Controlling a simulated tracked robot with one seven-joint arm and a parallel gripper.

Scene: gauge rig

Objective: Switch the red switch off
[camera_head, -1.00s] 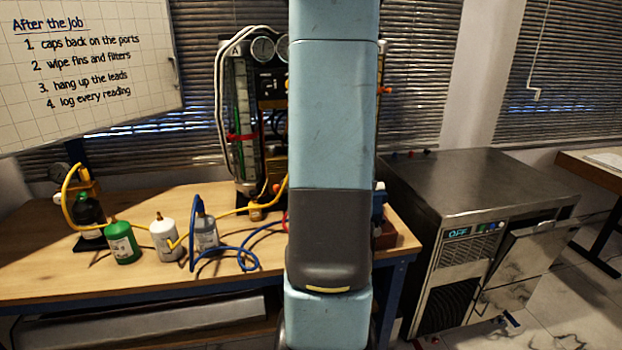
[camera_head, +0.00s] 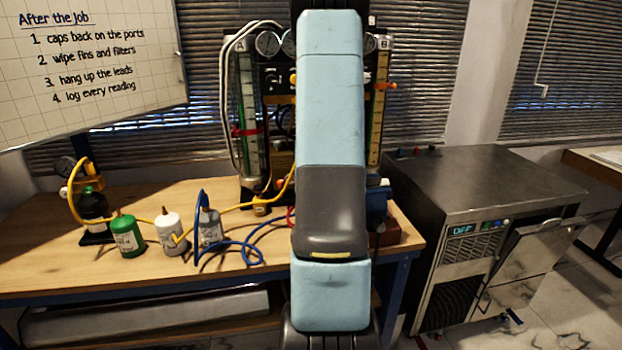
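I cannot make out a red switch for certain in the head view. The gauge rig (camera_head: 245,85) stands at the back of the bench, with columns marked A and B, round gauges (camera_head: 268,43) and a dark panel (camera_head: 275,80). My blue and grey arm hides the middle of the rig. The steel machine (camera_head: 478,190) at the right has a lit display (camera_head: 461,230) that seems to read OFF, with small coloured controls (camera_head: 492,225) beside it. My gripper is out of view.
Green, white and grey bottles (camera_head: 127,236) and a dark bottle (camera_head: 94,206) stand on the wooden bench (camera_head: 60,262), with yellow and blue hoses among them. A small red item (camera_head: 432,149) is at the back of the steel machine's top, which is otherwise mostly clear.

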